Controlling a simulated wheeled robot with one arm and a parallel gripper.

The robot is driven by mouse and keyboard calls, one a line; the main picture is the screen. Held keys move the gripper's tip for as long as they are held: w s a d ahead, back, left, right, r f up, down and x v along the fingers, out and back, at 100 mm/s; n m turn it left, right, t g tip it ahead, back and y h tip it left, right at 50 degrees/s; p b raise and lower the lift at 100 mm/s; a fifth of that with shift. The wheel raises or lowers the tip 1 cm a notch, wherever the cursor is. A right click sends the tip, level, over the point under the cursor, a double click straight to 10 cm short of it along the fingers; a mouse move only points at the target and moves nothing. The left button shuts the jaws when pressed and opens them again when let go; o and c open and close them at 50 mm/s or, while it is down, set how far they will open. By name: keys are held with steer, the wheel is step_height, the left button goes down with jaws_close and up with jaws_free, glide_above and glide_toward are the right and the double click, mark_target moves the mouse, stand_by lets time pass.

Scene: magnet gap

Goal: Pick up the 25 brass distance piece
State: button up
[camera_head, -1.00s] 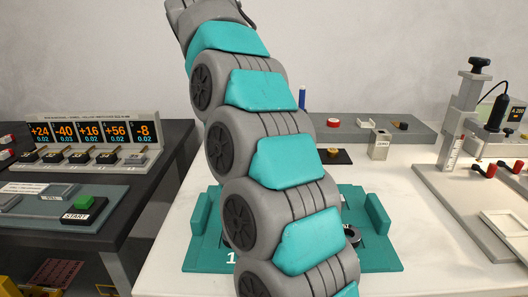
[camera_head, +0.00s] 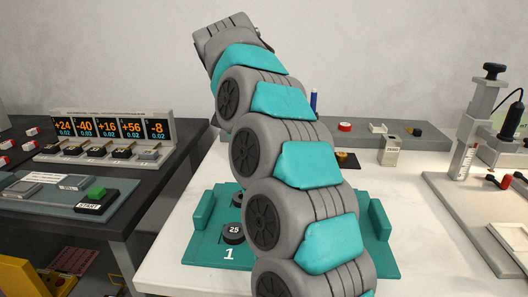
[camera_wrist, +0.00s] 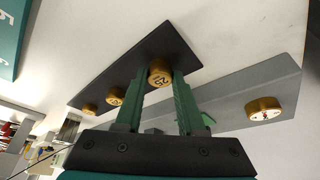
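In the wrist view, a round brass piece (camera_wrist: 160,73) with a dark number, hard to read but like 25, stands at the end of a black mat (camera_wrist: 172,45). My gripper (camera_wrist: 160,76) is open, its two green fingertips on either side of this piece. I cannot tell whether they touch it. Two more brass pieces, a middle one (camera_wrist: 116,96) and a far one (camera_wrist: 90,109), stand along the mat. In the head view, one brass piece (camera_head: 346,160) shows beside my arm, which hides the rest of the mat; my gripper is not visible there.
In the head view, a black disc marked 25 (camera_head: 233,232) sits on a teal fixture (camera_head: 205,243). A stand (camera_head: 484,110) is at the right.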

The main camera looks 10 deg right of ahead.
jaws_close()
steer(key=shift+r, duration=0.15)
stand_by(0.4)
